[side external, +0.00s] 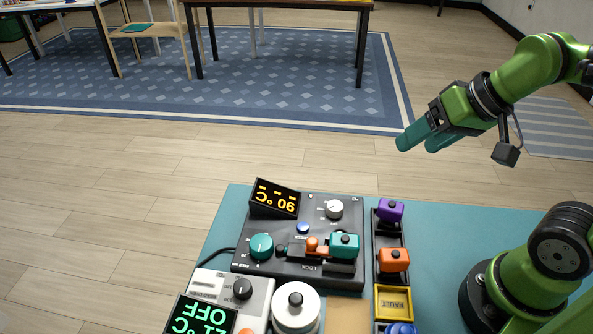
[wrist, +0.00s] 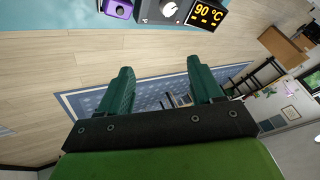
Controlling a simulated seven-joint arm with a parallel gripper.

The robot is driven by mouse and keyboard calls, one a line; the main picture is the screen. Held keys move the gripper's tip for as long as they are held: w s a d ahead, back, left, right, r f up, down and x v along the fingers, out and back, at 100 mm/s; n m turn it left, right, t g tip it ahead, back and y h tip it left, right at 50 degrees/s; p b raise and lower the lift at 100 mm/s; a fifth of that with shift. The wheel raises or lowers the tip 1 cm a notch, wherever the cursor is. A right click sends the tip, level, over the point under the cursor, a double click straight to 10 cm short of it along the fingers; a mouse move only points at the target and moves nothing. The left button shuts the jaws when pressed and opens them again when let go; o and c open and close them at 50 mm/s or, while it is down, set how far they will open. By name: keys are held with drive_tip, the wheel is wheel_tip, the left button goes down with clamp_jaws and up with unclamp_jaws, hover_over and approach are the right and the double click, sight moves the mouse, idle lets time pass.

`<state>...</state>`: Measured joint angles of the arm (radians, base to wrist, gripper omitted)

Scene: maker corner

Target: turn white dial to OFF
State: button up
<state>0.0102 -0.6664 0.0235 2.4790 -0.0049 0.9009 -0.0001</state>
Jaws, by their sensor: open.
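The white dial (side external: 334,209) sits at the far right of a dark control panel (side external: 345,272) on the teal table. It also shows at the top of the wrist view (wrist: 169,9). The panel's tilted display (side external: 275,199) reads 90 °C in yellow; it shows in the wrist view too (wrist: 207,14). My gripper (side external: 422,141) is raised above and to the right of the panel, well apart from the dial. In the wrist view its two teal fingers (wrist: 163,82) are spread with nothing between them. The dial's setting is too small to read.
The panel also carries a teal knob (side external: 261,246), a blue button (side external: 303,228) and a teal block (side external: 344,245) by an orange handle. Beside it, a rack holds purple (side external: 389,211) and orange (side external: 394,260) blocks. A grey unit (side external: 242,290) and white round device (side external: 296,308) stand in front.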

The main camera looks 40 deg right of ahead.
sight(335, 205)
drive_tip(key=w+a+f+n+g+h, duration=0.25)
drive_tip(key=w+a+n+g, duration=0.45)
drive_tip(key=w+n, duration=0.45)
drive_tip(key=shift+n+t+y, duration=0.25)
drive_tip(key=shift+t+y, duration=0.05)
drive_tip(key=shift+y, duration=0.05)
drive_tip(key=f, duration=1.6)
drive_tip(key=shift+s+a+f, duration=0.1)
drive_tip(key=shift+a+f, duration=0.15)
drive_tip(key=shift+f, duration=0.15)
drive_tip(key=c, duration=1.1)
drive_tip(key=shift+o, duration=0.2)
